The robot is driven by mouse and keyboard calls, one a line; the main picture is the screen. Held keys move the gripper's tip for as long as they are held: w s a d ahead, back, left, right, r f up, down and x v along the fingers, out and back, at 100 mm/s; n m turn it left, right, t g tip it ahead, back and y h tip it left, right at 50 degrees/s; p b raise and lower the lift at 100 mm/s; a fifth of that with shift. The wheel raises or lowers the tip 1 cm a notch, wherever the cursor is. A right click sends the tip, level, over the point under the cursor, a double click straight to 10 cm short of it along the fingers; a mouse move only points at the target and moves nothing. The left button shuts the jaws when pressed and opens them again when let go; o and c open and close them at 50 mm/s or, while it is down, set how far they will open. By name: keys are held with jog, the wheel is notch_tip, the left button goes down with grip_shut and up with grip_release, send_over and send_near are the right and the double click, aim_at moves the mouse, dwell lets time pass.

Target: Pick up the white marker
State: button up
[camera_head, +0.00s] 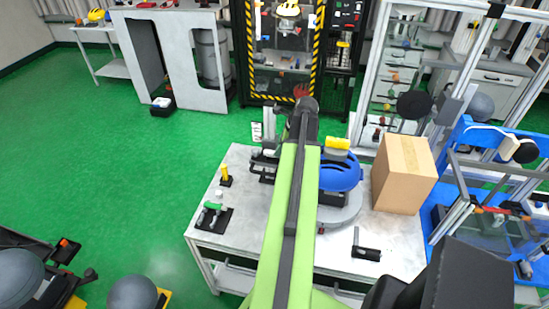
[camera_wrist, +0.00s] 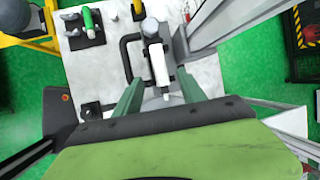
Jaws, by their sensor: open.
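In the wrist view, a slim white piece, which looks like the white marker (camera_wrist: 159,63), lies between the fingers of my gripper (camera_wrist: 159,78). It has a narrow grey tip at its lower end and a rounded grey part above it. My gripper is open, with one finger on each side of the white piece. Gaps show on both sides, and I cannot tell its height above the piece. In the head view, my arm reaches over the table (camera_head: 318,262) and hides most of this spot.
A black handle-like bar (camera_wrist: 124,58) stands close left of the white piece. A green-handled item (camera_head: 212,209) and a yellow-topped item (camera_head: 225,175) are on the table's left. A blue helmet (camera_head: 342,176) and cardboard box (camera_head: 403,178) stand right of my arm.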

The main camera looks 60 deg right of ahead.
jog(key=b+x, duration=0.4)
jog(key=x, duration=0.1)
jog(key=shift+w+f, duration=0.1)
jog(key=shift+w, duration=0.1)
jog(key=shift+a+r, duration=0.1)
jog(key=shift+r, duration=0.1)
grip_shut()
